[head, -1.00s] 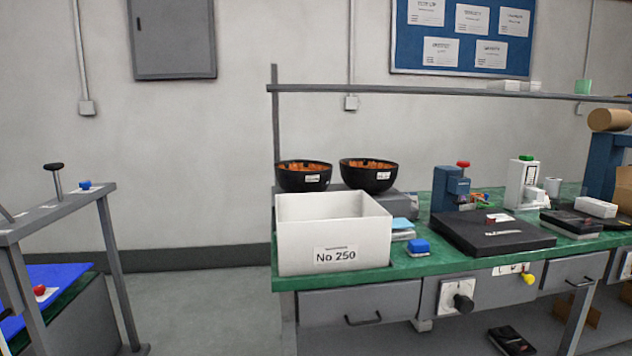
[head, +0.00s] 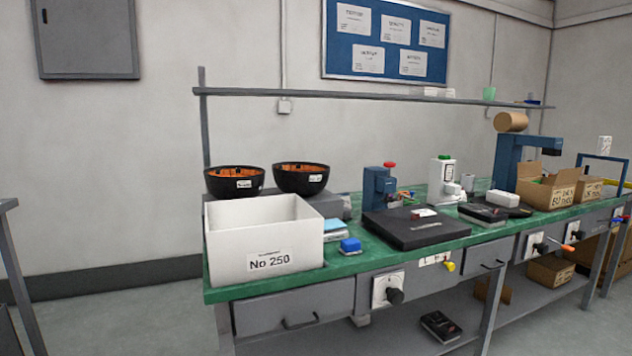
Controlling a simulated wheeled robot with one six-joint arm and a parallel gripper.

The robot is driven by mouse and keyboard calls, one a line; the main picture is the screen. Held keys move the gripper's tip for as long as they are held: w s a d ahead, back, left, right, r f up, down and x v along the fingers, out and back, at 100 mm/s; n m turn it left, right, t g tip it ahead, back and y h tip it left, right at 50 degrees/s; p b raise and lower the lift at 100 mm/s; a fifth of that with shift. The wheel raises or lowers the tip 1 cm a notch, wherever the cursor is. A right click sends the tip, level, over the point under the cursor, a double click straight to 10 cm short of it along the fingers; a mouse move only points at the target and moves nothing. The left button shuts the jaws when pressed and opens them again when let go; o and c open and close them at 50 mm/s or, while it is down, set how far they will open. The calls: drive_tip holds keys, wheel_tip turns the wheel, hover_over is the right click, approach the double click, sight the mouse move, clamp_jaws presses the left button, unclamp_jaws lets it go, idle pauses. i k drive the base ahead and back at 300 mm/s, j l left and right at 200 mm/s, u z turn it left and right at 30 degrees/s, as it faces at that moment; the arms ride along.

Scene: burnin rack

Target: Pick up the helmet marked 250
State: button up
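Two black bowl-shaped helmets with orange insides lie open side up at the left end of the bench. The left helmet (head: 234,182) and the right helmet (head: 301,178) each carry a small white label, too small to read. They rest on a grey box-like surface (head: 328,206) behind a white open bin (head: 262,238). The bin's label reads "No 250". The bin hides part of what is under the helmets. My gripper is not in view.
A grey shelf rail (head: 380,97) runs above. Floor at the left (head: 120,310) is clear.

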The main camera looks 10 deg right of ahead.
sight(303, 179)
drive_tip(key=i+l, duration=0.1)
drive_tip(key=i, duration=0.5)
drive_tip(key=i+l, duration=0.1)
drive_tip(key=i, duration=0.5)
drive_tip(key=i+l+u, duration=0.1)
drive_tip(key=i, duration=0.5)
drive_tip(key=i+l, duration=0.15)
drive_tip(key=i, duration=0.45)
